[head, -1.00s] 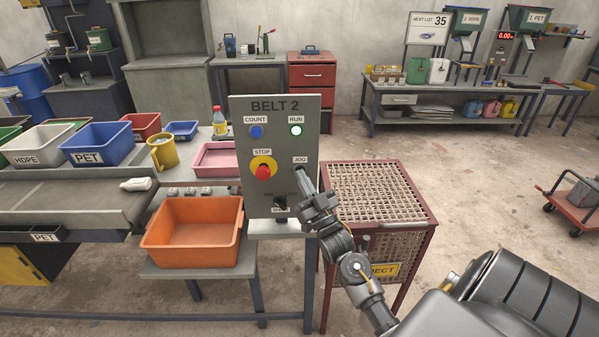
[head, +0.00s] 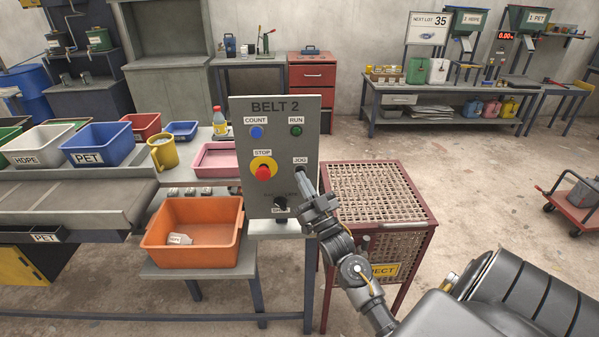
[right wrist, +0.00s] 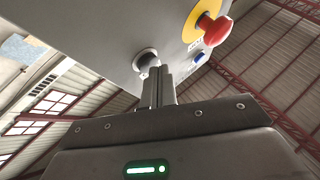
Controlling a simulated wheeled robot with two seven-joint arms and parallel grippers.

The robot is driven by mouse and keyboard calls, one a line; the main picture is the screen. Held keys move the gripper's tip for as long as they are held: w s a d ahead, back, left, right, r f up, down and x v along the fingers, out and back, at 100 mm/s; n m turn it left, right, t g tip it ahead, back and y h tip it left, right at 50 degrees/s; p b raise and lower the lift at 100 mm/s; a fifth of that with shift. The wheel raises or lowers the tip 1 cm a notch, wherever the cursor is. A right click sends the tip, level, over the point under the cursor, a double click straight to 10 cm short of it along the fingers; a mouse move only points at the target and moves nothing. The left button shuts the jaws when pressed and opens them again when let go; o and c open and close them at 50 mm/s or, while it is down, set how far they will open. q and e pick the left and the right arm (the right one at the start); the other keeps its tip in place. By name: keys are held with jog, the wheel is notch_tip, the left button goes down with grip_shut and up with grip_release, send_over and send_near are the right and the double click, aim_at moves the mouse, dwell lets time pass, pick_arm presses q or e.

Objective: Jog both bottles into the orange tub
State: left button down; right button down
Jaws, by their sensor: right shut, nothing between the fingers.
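The orange tub (head: 205,252) stands on a low stand under the belt's end in the head view. One white bottle (head: 179,239) with an HDPE label lies in it; I see no second bottle in the tub or on the belt (head: 75,203). The BELT 2 panel (head: 276,107) stands right of the tub, with the JOG button mostly hidden behind my gripper. My right gripper (head: 304,180) is shut and empty, its tips at the JOG button. In the right wrist view the closed fingers (right wrist: 158,88) meet the round button (right wrist: 147,60); whether it is pressed in is unclear. My left gripper is out of view.
A red stop knob (head: 263,172) sticks out just above left of my gripper. A wire-mesh reject cage (head: 375,190) stands right of the panel. A pink tray (head: 217,158) and a yellow jug (head: 163,153) sit behind the tub.

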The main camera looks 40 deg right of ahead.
jog(key=shift+s+a, duration=0.35)
jog(key=shift+s, duration=0.15)
jog(key=s+a+p, duration=0.1)
jog(key=s, duration=0.1)
jog(key=s+a+p, duration=0.1)
jog(key=s+a, duration=0.1)
dwell(0.4)
dwell(0.5)
